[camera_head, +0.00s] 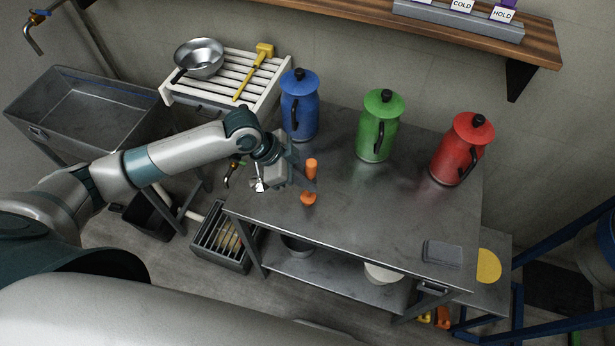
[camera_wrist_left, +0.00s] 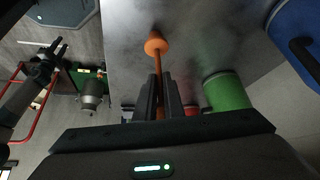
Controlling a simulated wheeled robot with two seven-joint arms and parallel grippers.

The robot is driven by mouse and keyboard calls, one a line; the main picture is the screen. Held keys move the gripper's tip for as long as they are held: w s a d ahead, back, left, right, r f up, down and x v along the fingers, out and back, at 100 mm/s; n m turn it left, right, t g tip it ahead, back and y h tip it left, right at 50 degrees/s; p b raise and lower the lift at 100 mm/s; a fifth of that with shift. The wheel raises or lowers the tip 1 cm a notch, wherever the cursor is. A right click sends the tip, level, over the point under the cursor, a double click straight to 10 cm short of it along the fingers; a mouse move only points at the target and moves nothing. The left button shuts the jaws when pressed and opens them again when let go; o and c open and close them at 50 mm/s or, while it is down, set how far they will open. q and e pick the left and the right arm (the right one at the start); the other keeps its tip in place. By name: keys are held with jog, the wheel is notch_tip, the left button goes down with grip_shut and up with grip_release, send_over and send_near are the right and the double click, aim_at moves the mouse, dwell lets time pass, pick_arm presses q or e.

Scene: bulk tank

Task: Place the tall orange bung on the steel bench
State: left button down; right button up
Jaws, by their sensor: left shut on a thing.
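The tall orange bung (camera_head: 308,198) is over the left part of the steel bench (camera_head: 350,215) in the head view. Its upper end shows above the gripper fingers and its wider round end below them. My left gripper (camera_head: 309,182) is shut around its middle. In the left wrist view, the bung's round end (camera_wrist_left: 156,46) sticks out past the fingers (camera_wrist_left: 159,95), with the bench top beyond it. I cannot tell whether the bung touches the bench. My right gripper is not in view.
Blue (camera_head: 300,112), green (camera_head: 376,135) and red (camera_head: 457,155) lidded jugs stand along the bench's back. A grey flat block (camera_head: 442,253) lies near the front right corner. The bench's middle is clear. A slatted rack (camera_head: 222,88) and a sink (camera_head: 90,105) are left.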

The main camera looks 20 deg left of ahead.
pick_arm(q)
jog(key=shift+f, duration=0.2)
jog(key=c, duration=1.7)
grip_release()
jog(key=shift+o, duration=0.4)
jog(key=shift+r, duration=0.1)
jog(key=b+v, duration=0.3)
jog(key=v, duration=0.9)
jog(key=shift+w+r, duration=0.1)
